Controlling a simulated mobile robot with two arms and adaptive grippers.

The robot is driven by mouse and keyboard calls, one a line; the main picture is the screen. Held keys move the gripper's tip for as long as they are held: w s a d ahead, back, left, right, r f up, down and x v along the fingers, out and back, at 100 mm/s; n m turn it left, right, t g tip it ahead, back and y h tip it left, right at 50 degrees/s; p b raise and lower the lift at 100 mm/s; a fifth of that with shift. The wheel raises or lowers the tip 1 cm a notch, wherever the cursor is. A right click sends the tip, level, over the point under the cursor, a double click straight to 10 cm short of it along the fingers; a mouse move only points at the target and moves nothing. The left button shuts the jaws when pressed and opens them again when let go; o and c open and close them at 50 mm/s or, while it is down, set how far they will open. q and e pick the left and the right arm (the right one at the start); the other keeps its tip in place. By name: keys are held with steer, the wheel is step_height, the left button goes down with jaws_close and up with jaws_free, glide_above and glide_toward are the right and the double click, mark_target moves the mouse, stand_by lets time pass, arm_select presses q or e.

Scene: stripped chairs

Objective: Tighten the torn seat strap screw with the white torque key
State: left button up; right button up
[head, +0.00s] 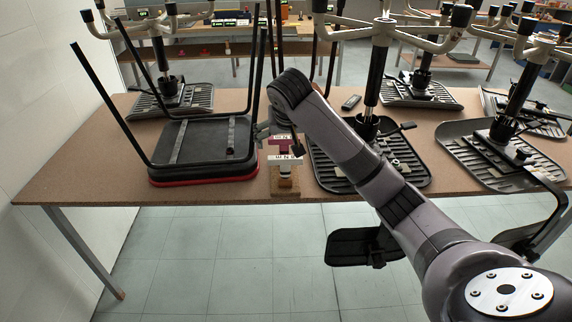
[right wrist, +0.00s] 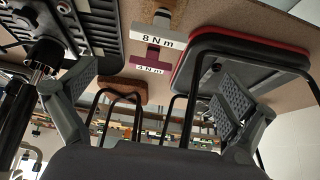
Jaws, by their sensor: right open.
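The white torque key (head: 280,158), marked 8 N m, stands at the table's front edge by a wooden block (head: 286,185); it also shows in the right wrist view (right wrist: 152,41). A purple key (head: 283,145), marked 4 N m, is just behind it and shows too in the right wrist view (right wrist: 147,58). My right gripper (head: 280,140) is open above the keys, its fingers apart and empty in the right wrist view (right wrist: 154,85). An upturned seat with a red edge (head: 205,178) carries grey straps (head: 180,141). The torn strap and its screw cannot be made out. My left gripper is out of view.
The brown table (head: 95,180) holds several upturned black chair seats, one (head: 330,178) close to the right of the keys. Black metal legs (head: 112,100) rise from the red-edged seat at left. The table's front left is bare.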

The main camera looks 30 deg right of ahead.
steer(key=p, duration=0.1)
glide_toward(285, 157)
steer(key=x, duration=0.4)
steer(key=shift+a+f, duration=0.1)
steer(key=shift+f, duration=0.25)
steer(key=shift+p+x, duration=0.6)
steer(key=shift+x, duration=2.4)
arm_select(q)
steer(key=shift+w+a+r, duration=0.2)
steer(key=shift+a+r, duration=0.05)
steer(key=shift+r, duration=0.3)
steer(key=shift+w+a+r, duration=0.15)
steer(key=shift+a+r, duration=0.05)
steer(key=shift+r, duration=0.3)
arm_select(e)
steer(key=shift+r, duration=0.1)
steer(key=c, duration=1.1)
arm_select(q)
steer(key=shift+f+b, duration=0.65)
arm_select(e)
step_height(285, 157, up, 10)
steer(key=shift+r, duration=0.1)
